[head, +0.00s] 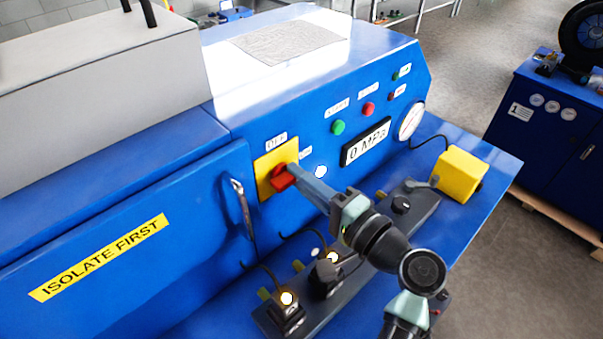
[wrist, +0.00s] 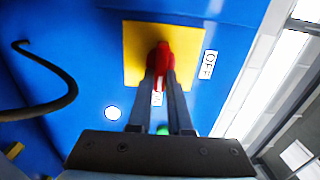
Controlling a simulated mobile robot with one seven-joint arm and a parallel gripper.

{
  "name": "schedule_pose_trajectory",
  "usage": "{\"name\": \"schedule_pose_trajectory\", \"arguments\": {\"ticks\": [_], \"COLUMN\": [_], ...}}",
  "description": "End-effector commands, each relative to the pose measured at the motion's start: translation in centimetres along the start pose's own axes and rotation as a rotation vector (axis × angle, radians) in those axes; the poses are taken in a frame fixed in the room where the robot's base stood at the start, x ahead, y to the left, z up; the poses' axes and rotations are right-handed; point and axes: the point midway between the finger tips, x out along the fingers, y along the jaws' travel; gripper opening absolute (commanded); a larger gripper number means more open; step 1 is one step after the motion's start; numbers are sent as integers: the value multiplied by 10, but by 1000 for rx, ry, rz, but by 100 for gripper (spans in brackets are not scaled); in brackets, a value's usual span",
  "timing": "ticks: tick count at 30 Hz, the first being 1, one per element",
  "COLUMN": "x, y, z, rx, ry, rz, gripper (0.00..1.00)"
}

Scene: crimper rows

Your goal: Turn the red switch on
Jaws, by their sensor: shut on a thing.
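The red switch (head: 281,180) sits on a yellow plate (head: 264,184) on the front of the blue machine. An OFF label (head: 275,143) is above the plate, and a second label (head: 306,153) is to its right. My gripper (head: 291,171) reaches in from the lower right and is shut on the switch. In the wrist view both fingers hold the red switch (wrist: 162,55) between them. The OFF label (wrist: 208,64) is to the right there, and the other label (wrist: 157,97) shows between the fingers. The fingers hide part of the switch, so its exact angle is hard to tell.
A round white lamp (head: 320,171) is right of the plate. Green (head: 338,127) and red (head: 368,109) buttons and a "0 MPa" display (head: 366,142) are farther right. A door handle (head: 243,207) stands out at the left. Cabled devices (head: 287,305) and a yellow box (head: 460,174) occupy the ledge below.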

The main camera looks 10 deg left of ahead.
Motion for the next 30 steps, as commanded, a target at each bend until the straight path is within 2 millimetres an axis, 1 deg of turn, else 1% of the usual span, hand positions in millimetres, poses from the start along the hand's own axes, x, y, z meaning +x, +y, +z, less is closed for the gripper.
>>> {"name": "schedule_pose_trajectory", "arguments": {"ticks": [16, 17, 21, 22, 30], "x": [0, 0, 0, 0, -1], "y": [0, 0, 0, 0, 1], "z": [-1, -1, 0, 0, 0], "rx": [29, 29, 28, 28, 26], "ry": [2, 2, 2, 2, 1], "rz": [-1, -1, -1, -1, 0], "gripper": [0, 19, 44, 48, 48]}}
